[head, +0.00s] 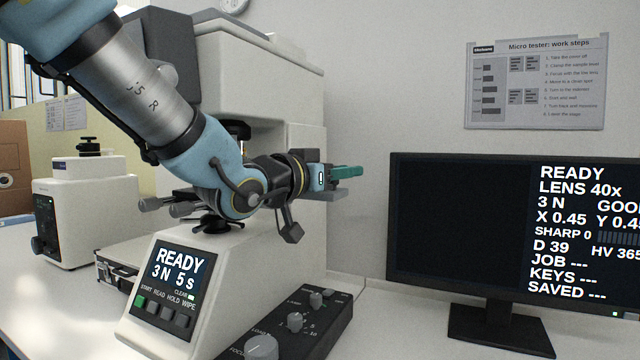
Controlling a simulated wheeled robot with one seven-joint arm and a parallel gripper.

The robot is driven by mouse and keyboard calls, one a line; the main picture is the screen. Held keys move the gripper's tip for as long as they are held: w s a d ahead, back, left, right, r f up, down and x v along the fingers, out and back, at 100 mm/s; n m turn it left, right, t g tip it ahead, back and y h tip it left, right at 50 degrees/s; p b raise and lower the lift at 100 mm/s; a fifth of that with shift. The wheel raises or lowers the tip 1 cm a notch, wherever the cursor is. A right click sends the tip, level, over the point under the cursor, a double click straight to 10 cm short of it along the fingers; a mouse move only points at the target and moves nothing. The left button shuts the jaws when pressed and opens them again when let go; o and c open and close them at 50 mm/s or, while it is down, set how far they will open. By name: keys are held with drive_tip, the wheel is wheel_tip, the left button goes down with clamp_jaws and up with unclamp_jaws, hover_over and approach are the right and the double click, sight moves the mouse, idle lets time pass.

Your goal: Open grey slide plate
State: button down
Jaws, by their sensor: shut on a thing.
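The white hardness tester (312,100) stands at the middle left, with a lit READY panel on its sloped front. The grey slide plate (334,197) juts out at the tester's right side, just below the teal fingers. My arm reaches in from the upper left across the tester's front. My gripper (347,171) is at the tester's right side with its teal fingers pointing right. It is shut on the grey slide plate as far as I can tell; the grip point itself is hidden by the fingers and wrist. Most of the stage is behind my arm.
A dark control box with knobs (318,318) sits at the tester's right front. A monitor (470,220) stands at the right. A smaller tester (92,210) and a black case (112,272) are at the left. The wall behind the gripper is clear.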

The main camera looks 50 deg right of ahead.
drive_tip(key=shift+s+d, duration=0.2)
drive_tip(key=shift+s, duration=0.5)
drive_tip(key=c, duration=0.7)
unclamp_jaws()
drive_tip(key=a, duration=1.1)
drive_tip(key=shift+b, duration=0.3)
